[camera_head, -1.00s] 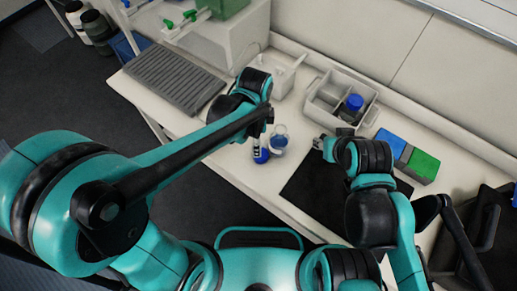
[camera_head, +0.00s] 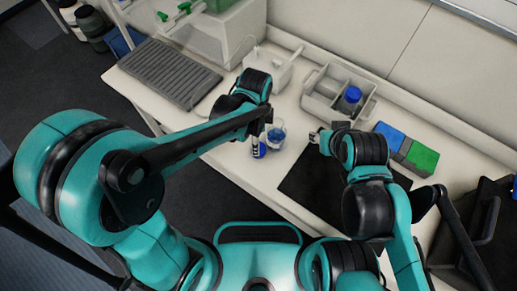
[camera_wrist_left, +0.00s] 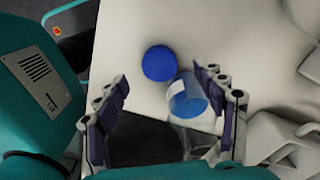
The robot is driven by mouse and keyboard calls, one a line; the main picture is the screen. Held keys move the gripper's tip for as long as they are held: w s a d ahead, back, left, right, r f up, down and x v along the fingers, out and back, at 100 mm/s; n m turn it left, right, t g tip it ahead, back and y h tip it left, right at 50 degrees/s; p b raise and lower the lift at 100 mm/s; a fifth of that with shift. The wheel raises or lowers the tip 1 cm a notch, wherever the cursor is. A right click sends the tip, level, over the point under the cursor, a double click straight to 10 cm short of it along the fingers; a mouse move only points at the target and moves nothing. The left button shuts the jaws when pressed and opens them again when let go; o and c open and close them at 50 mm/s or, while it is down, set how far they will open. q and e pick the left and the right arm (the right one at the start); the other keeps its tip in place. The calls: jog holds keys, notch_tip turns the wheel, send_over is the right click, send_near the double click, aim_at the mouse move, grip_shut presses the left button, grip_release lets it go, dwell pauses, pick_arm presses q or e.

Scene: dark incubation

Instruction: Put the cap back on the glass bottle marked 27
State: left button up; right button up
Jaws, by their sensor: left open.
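My left gripper (camera_wrist_left: 168,90) is open and empty, pointing down over the bench. In the left wrist view, a round blue thing, seen from above like a cap (camera_wrist_left: 159,63), lies between and beyond the fingertips. Beside it is a clear glass vessel with blue liquid (camera_wrist_left: 185,102), close to the right finger. In the head view, a small labelled item with blue (camera_head: 259,150) stands near the bench's front edge, partly behind my left gripper. The glass vessel (camera_head: 276,136) is just right of it. No number is readable. My right gripper (camera_head: 317,137) is by the dark mat; its jaws are unclear.
A grey caddy (camera_head: 322,90) holds a blue-capped bottle (camera_head: 349,98). Blue (camera_head: 389,135) and green (camera_head: 422,156) boxes stand to its right. A dark mat (camera_head: 300,180) lies at the front. A ribbed grey tray (camera_head: 170,72) is at left.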

pick_arm(q)
jog(key=shift+f, duration=0.1)
jog(key=f+b, duration=0.2)
jog(key=f, duration=0.1)
jog(key=f+b, duration=0.1)
jog(key=f, duration=0.1)
jog(key=shift+s+d, duration=0.1)
jog(key=shift+d, duration=0.3)
jog(key=c, duration=0.9)
